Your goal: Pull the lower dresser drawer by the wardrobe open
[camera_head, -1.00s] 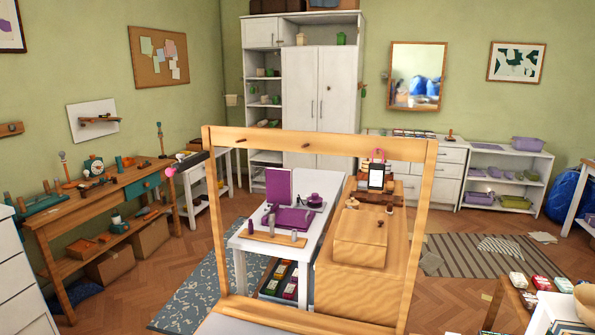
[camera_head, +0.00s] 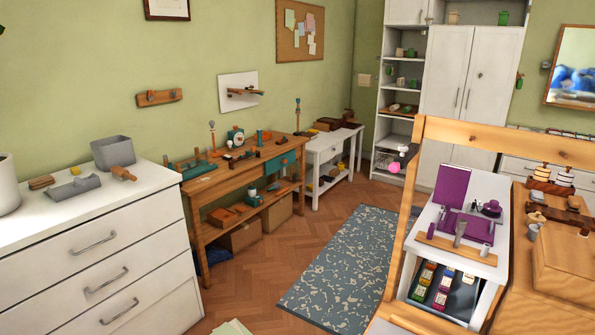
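The white dresser beside the wardrobe (camera_head: 518,168) shows only in part at the right, behind a wooden frame. A handle on its upper front shows. Its lower drawer is hidden by the frame and the table in front, so I cannot tell how it stands. The tall white wardrobe (camera_head: 456,75) stands to its left with its doors shut. Neither of my grippers is in view.
A wooden frame (camera_head: 408,205) stands close in front at the right, around a white table with purple items. Another white dresser (camera_head: 90,262), its drawers shut, stands near left. A wooden workbench (camera_head: 215,185) lines the wall. Floor and a blue patterned rug (camera_head: 345,265) lie clear between.

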